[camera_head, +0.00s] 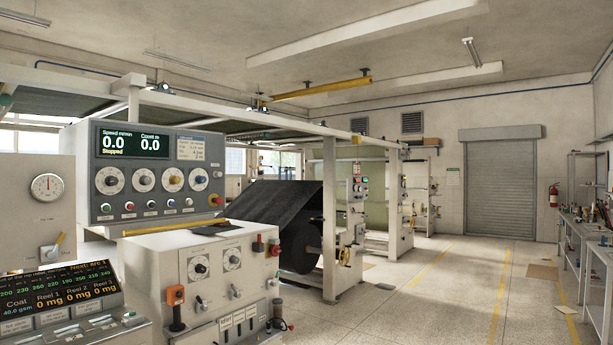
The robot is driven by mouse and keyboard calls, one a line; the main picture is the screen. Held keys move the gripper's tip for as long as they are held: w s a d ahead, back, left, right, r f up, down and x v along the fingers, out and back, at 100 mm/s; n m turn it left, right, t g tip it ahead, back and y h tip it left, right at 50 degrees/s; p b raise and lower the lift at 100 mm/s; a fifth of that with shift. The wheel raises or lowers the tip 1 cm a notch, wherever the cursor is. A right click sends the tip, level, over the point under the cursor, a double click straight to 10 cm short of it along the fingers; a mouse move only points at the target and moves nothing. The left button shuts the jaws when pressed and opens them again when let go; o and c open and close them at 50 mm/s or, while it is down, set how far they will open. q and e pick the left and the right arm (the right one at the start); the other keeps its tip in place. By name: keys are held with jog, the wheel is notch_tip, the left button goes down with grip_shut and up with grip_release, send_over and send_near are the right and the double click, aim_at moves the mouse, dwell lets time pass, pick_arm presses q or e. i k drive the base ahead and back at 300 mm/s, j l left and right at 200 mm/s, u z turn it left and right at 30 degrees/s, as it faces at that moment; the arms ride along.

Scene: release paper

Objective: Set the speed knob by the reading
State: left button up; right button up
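A grey control panel (158,172) stands at the left. Its screen (132,142) reads Speed m/min 0.0, Stopped, and Count m 0.0. A second screen (58,285) at lower left shows rows of numbers, Coat 40.0 gsm, and Reel 1, 2 and 3 at 0 mg. Neither gripper shows.
A round gauge (47,187) with a red needle is left of the panel. A lower white cabinet (215,275) carries two dials and an orange-topped lever (176,307). A black web (285,205) runs behind it. The floor (450,290) at the right is mostly clear, beside workbenches (585,235).

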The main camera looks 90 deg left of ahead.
aim_at(110, 180)
jog(key=u, duration=3.6)
jog(key=i+l+z, duration=0.25)
jog(key=i, duration=0.25)
jog(key=i+z, duration=0.2)
jog(key=i, duration=0.35)
jog(key=i+u, duration=0.1)
jog(key=i, duration=0.4)
jog(key=i+l+u, duration=0.15)
jog(key=i, duration=0.3)
jog(key=i+l+u, duration=0.1)
jog(key=i, duration=0.4)
